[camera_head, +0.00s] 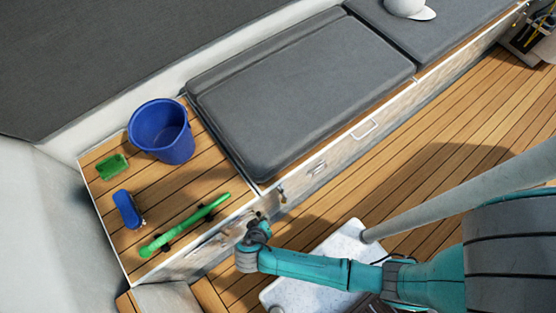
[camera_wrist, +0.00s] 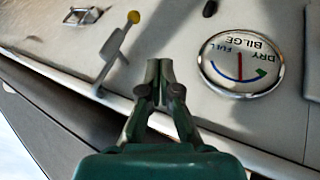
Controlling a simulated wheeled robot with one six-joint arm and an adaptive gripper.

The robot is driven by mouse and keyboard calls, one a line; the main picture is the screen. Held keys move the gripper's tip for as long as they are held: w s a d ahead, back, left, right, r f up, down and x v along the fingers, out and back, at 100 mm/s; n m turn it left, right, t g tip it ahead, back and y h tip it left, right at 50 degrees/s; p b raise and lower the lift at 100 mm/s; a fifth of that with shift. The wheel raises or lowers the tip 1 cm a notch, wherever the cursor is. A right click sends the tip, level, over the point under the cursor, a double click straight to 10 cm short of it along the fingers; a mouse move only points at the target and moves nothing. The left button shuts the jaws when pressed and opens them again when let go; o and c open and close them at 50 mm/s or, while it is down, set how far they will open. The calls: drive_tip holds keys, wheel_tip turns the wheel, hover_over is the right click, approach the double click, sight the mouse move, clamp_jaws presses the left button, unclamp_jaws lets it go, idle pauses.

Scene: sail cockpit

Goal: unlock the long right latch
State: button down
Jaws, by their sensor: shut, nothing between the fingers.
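A long metal lever latch (camera_wrist: 113,48) with a yellow knob is on the panel at the upper left of the wrist view, left of my fingers. A small latch-like part (camera_head: 282,192) shows on the locker front in the head view, right of my gripper; it looks like the same lever. My gripper (camera_wrist: 160,68) has its fingers shut together, empty, apart from the lever and between it and the gauge. In the head view my gripper (camera_head: 257,224) is at the locker front, its fingertips too small to make out.
A round bilge gauge (camera_wrist: 242,63) is close right of my fingers. A dark knob (camera_wrist: 209,8) is above. A blue bucket (camera_head: 161,131), green scoop (camera_head: 112,166), blue brush (camera_head: 127,209) and long green tool (camera_head: 184,223) lie on the wooden bench top. A grey cushion (camera_head: 300,90) lies beyond.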

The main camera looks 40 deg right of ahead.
sight(282, 193)
drive_tip(key=w+d+f, duration=0.3)
drive_tip(key=d+f, duration=0.4)
drive_tip(key=d, duration=0.1)
drive_tip(key=shift+w+d+f, duration=0.3)
drive_tip(key=shift+f, duration=0.05)
